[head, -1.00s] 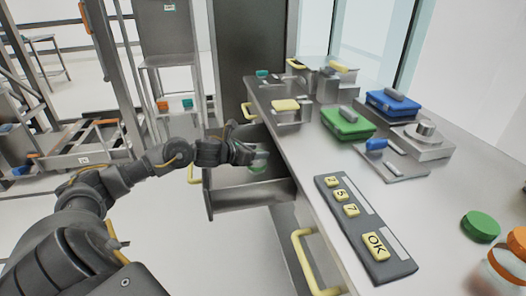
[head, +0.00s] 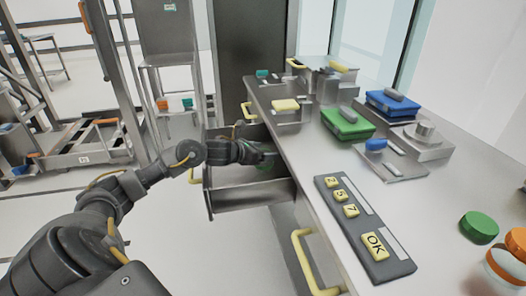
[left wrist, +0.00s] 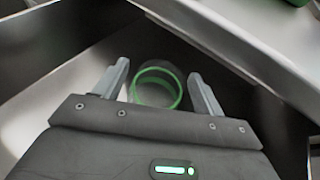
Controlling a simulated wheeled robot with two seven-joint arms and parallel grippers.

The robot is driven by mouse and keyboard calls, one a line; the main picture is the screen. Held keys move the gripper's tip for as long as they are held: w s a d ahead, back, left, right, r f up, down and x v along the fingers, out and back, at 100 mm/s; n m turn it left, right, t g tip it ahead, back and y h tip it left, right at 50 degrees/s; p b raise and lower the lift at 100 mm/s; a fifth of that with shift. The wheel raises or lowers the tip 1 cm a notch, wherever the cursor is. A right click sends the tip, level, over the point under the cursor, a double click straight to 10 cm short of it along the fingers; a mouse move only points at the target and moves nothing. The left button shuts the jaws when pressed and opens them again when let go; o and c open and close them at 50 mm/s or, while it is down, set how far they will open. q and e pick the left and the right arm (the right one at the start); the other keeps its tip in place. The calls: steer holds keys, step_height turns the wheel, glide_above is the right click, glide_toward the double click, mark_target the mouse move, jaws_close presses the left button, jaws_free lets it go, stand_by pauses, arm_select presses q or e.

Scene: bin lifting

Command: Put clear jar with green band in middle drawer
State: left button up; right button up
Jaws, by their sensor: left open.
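The clear jar with a green band (left wrist: 158,88) is inside the open drawer (head: 248,198), near its far corner in the left wrist view. In the head view only a faint green trace of the jar shows, below the gripper. My left gripper (head: 268,157) reaches into the drawer from the left. In the left wrist view its fingers (left wrist: 158,74) are open, one on each side of the jar, with gaps visible. Whether the jar rests on the drawer floor is hard to tell. My right gripper is out of view.
The steel counter (head: 300,165) overhangs the drawer on the right. It carries a keypad (head: 352,225), a green box (head: 347,122), a blue box (head: 392,104) and a green lid (head: 479,227). A yellow handle (head: 307,262) of another drawer sticks out nearer me.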

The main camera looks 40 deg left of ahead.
arm_select(q)
steer(key=shift+s+a+r, duration=0.1)
steer(key=shift+s, duration=0.05)
steer(key=v, duration=0.4)
steer(key=shift+s, duration=0.3)
steer(key=p+v, duration=0.1)
steer(key=v, duration=0.6)
steer(key=shift+r+p, duration=0.25)
steer(key=shift+p, duration=0.15)
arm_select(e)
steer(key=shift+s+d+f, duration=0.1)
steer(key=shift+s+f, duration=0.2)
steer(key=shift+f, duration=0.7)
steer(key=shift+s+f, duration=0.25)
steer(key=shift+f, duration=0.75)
